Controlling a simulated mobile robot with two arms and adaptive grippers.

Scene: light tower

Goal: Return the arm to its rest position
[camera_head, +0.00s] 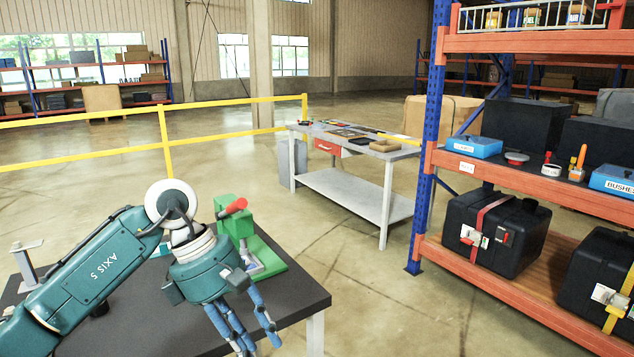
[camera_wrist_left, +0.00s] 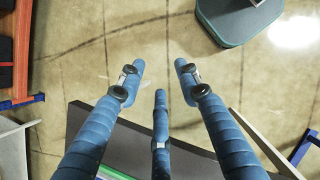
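My left arm, teal and marked "AXIS 5", comes in from the left in the head view. Its left gripper (camera_head: 258,342) points down at the front right edge of a dark-topped table (camera_head: 290,290). In the left wrist view the left gripper (camera_wrist_left: 160,74) has its three blue fingers spread, with nothing between them. Bare floor and the table's edge (camera_wrist_left: 190,158) show past the fingers. My right gripper is in neither view.
A green device (camera_head: 262,252) with a red part stands on the table behind my gripper. An orange and blue shelf (camera_head: 440,262) with black cases (camera_head: 497,230) stands at right. A grey workbench (camera_head: 350,190) and yellow railing (camera_head: 100,157) are farther back. Floor between them is clear.

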